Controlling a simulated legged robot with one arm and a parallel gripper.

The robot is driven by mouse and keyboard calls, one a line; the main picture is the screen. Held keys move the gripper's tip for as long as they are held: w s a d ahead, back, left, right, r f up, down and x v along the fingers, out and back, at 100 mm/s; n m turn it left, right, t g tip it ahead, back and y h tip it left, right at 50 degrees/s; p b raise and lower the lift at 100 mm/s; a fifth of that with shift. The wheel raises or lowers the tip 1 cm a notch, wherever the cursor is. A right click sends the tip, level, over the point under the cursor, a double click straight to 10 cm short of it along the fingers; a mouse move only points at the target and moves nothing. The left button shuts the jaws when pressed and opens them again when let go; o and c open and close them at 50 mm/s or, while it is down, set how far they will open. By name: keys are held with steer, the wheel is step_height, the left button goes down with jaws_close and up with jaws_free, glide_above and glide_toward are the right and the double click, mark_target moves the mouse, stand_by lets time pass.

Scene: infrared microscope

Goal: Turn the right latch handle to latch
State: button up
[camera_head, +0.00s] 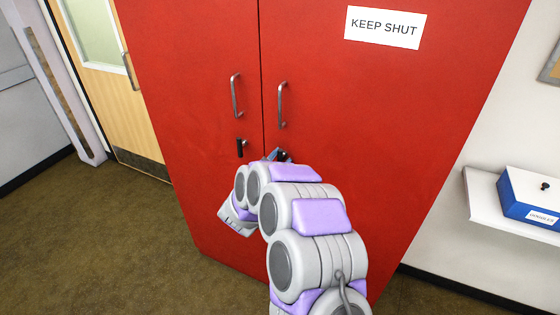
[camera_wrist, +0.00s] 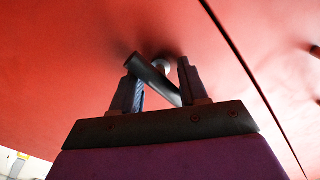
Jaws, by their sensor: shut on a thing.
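A tall red cabinet (camera_head: 400,110) has two doors. The right latch handle (camera_head: 285,156) is a small dark lever on the right door, below its pull handle, mostly hidden by my arm in the head view. In the wrist view, the right latch handle (camera_wrist: 151,75) is a dark cylinder lying diagonally between my fingers, against the red door. My gripper (camera_wrist: 158,72) is shut on it. In the head view only a bit of my gripper (camera_head: 272,154) shows past the arm. The left latch handle (camera_head: 240,147) is black and points down on the left door.
Metal pull handles (camera_head: 281,105) stick out above the latches. A KEEP SHUT sign (camera_head: 385,27) is on the right door. A shelf (camera_head: 482,190) with a blue and white box (camera_head: 530,207) is at right. A wooden door (camera_head: 118,100) stands at left. Brown carpet at left is clear.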

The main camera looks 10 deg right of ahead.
steer(key=o, duration=0.9)
steer(key=shift+a, duration=0.15)
steer(key=p+v, duration=0.2)
steer(key=v, duration=1.5)
steer(key=shift+s+a+p, duration=0.1)
steer(key=shift+a+p, duration=0.1)
steer(key=shift+p, duration=0.1)
